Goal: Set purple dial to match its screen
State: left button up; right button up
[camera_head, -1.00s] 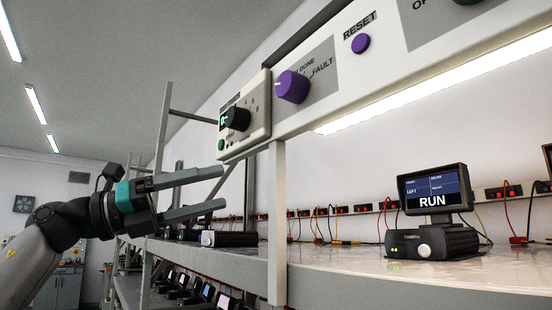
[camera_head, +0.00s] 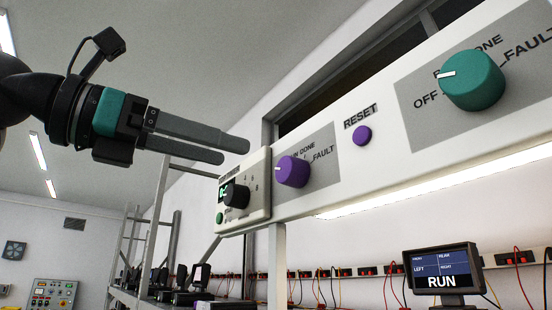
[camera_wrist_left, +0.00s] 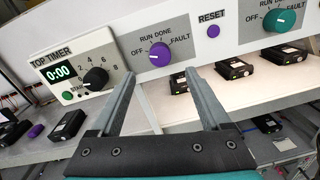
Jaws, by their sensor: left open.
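The purple dial (camera_head: 292,171) is on the white overhead panel, with labels around it. Its white mark points left in the head view. In the left wrist view the purple dial (camera_wrist_left: 160,54) has OFF, RUN, DONE and FAULT around it, and its mark appears to point left, toward OFF. A small screen (camera_head: 441,268) on the bench below reads RUN. My left gripper (camera_head: 235,153) is open and empty, left of the purple dial and apart from it. In the wrist view the dial shows between and beyond the left gripper's fingers (camera_wrist_left: 161,75). My right gripper is not in view.
A timer box (camera_head: 258,195) with a black knob is left of the dial. A purple RESET button (camera_head: 362,136) and a teal dial (camera_head: 472,80) are to its right. Several black devices stand on the shelf below. The space before the panel looks clear.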

aim_at(283, 168)
pick_arm(q)
jog(key=p+x, duration=0.2)
jog(key=x, duration=0.7)
jog(key=shift+c, duration=0.3)
grip_shut()
